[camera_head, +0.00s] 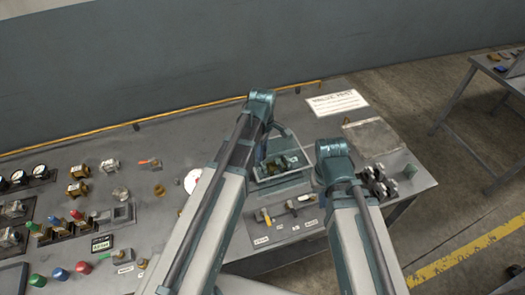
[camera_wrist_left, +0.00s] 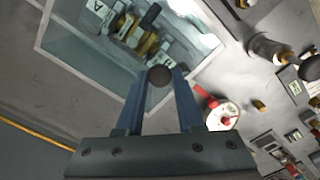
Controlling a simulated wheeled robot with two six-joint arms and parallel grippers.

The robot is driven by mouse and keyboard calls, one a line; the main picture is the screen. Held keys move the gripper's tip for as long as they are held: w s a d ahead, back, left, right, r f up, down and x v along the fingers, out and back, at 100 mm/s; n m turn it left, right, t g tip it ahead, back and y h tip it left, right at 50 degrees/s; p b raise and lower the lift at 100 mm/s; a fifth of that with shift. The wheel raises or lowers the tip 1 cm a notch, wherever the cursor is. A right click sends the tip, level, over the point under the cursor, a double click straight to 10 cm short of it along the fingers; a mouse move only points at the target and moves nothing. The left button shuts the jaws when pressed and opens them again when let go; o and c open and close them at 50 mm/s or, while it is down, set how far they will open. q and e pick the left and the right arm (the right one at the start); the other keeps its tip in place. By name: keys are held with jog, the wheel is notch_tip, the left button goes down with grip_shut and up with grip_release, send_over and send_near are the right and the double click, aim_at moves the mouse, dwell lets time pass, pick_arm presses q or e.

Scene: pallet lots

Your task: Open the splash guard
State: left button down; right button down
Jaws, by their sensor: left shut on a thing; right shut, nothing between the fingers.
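The splash guard (camera_head: 284,181) is a clear, pale-edged cover over a recess with valve parts, right of the middle of the bench. In the left wrist view its clear panel (camera_wrist_left: 70,62) spans the upper left, with brass parts and a white label behind it. My left gripper (camera_wrist_left: 160,77) is shut on a dark round knob (camera_wrist_left: 159,75) at the guard's edge. In the head view my left arm hides most of that gripper. My right gripper (camera_head: 330,158) hangs right of the guard, apart from it, shut and empty; its fingertips are hidden by its own wrist.
Valves, gauges (camera_head: 19,178) and coloured buttons (camera_head: 60,273) crowd the left. A second table (camera_head: 490,66) stands far right.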

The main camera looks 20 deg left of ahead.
pick_arm(q)
jog(key=w+d, duration=0.5)
jog(key=d, duration=0.3)
jog(key=w+d, duration=0.5)
jog(key=d, duration=0.3)
jog(key=shift+w, duration=0.4)
jog(key=c, duration=0.5)
grip_release()
notch_tip(320, 180, up, 14)
jog(key=p, duration=1.3)
jog(key=shift+f+p, duration=0.1)
jog(key=shift+p, duration=0.3)
